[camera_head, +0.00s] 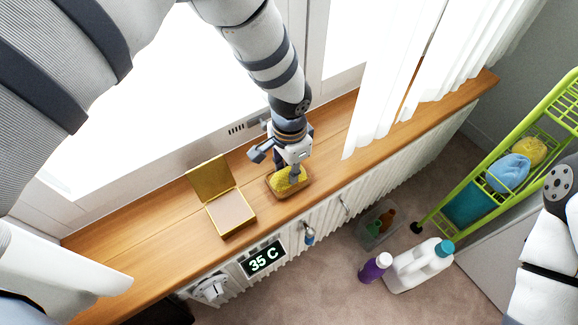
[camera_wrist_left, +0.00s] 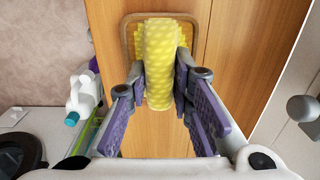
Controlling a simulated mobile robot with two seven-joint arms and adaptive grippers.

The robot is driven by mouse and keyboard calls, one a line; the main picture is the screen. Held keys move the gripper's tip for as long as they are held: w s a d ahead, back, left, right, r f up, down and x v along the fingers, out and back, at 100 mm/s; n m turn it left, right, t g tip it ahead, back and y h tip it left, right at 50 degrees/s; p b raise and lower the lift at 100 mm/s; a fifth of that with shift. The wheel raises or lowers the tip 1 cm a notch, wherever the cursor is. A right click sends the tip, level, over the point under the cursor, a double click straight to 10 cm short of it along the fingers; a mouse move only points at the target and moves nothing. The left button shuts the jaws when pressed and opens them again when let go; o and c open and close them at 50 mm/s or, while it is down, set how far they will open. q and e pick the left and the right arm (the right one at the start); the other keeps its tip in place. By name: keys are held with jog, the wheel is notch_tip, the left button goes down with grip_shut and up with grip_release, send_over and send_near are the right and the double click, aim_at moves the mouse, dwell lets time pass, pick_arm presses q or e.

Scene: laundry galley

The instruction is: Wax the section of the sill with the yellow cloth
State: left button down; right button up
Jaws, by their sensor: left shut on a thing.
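The yellow cloth (camera_head: 289,180), dimpled and folded, is at a small wooden tray (camera_head: 303,190) on the sill. My left gripper (camera_head: 294,170) points down and is shut on the cloth. In the left wrist view, the cloth (camera_wrist_left: 160,65) is between the purple-padded fingers of my left gripper (camera_wrist_left: 161,88), with the tray rim (camera_wrist_left: 129,45) behind it. I cannot tell whether the cloth still touches the tray. The wooden sill (camera_head: 150,250) runs under the window. An open gold tin (camera_head: 230,211) with a pale filling stands left of the tray. My right gripper is out of view.
White curtains (camera_head: 385,80) hang over the sill's right part. A radiator (camera_head: 340,205) with a 35 C display (camera_head: 263,259) is below. A purple bottle (camera_head: 374,267), a white jug (camera_head: 418,265) and a green rack (camera_head: 470,175) stand off the sill. Sill left of the tin is clear.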

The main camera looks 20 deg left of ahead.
aim_at(274, 176)
pick_arm(q)
jog(key=shift+f, duration=0.4)
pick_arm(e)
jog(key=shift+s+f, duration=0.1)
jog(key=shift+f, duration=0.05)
pick_arm(q)
jog(key=shift+s+a+r, duration=0.1)
jog(key=shift+s+a, duration=0.05)
jog(key=shift+s, duration=0.05)
jog(key=s+a+p, duration=0.1)
jog(key=s+a, duration=0.1)
jog(key=shift+s+r+p, duration=0.15)
jog(key=shift+s+p, duration=0.15)
jog(key=shift+p, duration=0.05)
jog(key=shift+s+a, duration=0.35)
jog(key=shift+s, duration=0.1)
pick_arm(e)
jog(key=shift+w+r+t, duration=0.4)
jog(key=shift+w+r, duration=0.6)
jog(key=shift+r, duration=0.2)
